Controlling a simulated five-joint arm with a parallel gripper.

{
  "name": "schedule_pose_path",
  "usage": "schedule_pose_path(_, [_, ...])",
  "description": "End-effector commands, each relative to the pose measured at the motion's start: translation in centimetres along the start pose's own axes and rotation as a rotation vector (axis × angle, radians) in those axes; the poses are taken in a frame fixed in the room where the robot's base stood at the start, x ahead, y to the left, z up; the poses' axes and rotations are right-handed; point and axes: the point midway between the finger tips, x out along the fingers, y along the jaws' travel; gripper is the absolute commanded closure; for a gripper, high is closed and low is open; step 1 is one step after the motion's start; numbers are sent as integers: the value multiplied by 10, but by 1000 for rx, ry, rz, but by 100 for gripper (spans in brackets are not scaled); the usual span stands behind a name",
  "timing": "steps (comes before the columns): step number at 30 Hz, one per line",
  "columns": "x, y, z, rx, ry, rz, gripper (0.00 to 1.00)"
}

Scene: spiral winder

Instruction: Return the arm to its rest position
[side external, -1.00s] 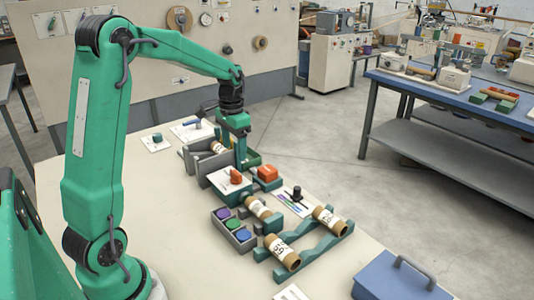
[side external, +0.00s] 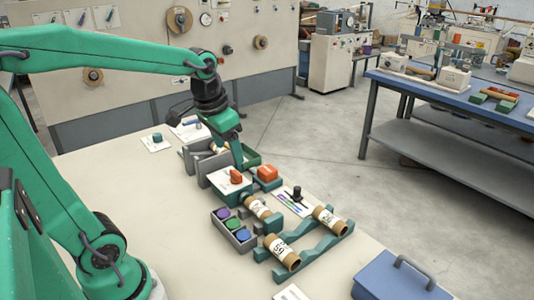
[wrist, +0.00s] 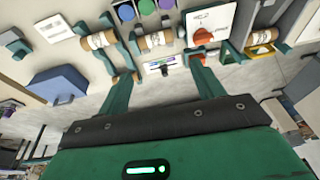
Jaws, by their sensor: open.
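My green arm is bent back on the left in the side view, its upper link leaning toward the left edge. My gripper (side external: 238,158) is tilted above the far part of the work fixture, near the grey walled holder (side external: 208,165). In the wrist view my gripper (wrist: 160,72) has its two teal fingers wide apart with nothing between them. I cannot tell from the side view how far the fingertips are above the fixture.
Cardboard tubes (side external: 284,253) lie on a teal rack (side external: 310,250). Nearby are a tray (side external: 233,231) of coloured discs, an orange knob (side external: 236,177), an orange block (side external: 267,173) and a blue box (side external: 400,278). A blue table (side external: 450,88) stands apart.

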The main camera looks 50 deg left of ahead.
Motion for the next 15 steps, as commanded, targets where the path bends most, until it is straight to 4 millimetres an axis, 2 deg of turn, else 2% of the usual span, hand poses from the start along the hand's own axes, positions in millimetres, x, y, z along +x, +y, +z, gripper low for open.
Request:
schedule_pose_path(6, [-18,26,30,-2,85,7,33])
schedule_pose_path(15, [-27,52,70,-12,188,32,33])
